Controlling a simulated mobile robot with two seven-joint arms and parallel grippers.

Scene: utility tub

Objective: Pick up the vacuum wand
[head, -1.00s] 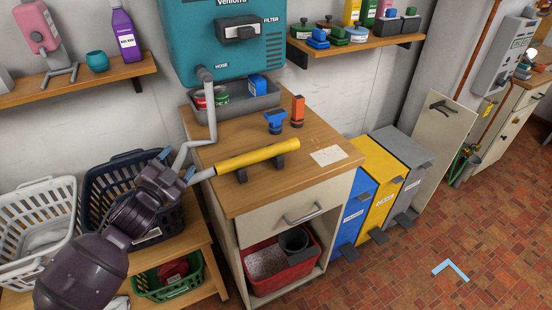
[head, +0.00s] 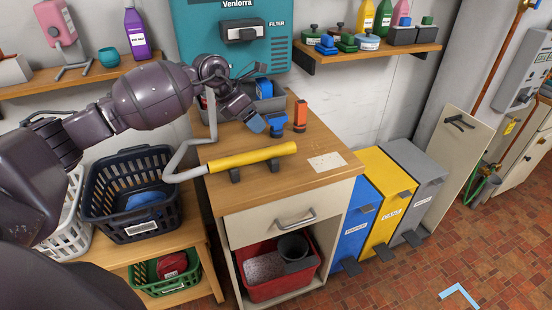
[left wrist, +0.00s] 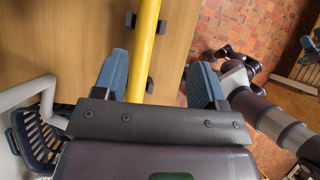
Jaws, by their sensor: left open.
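The vacuum wand is a yellow tube (head: 252,157) joined to a grey hose (head: 185,160). It lies in dark holders on the wooden cabinet top (head: 235,195). My left gripper (head: 250,108) is open and empty, above and behind the wand in the head view. In the left wrist view my left gripper (left wrist: 160,80) shows two blue fingers apart. The yellow tube (left wrist: 146,45) runs through the gap between them there, nearer the left finger. No contact shows, and its near end is hidden by the gripper.
A dark basket (head: 100,205) stands left. The cabinet's front right corner holds only a paper sheet (head: 326,162).

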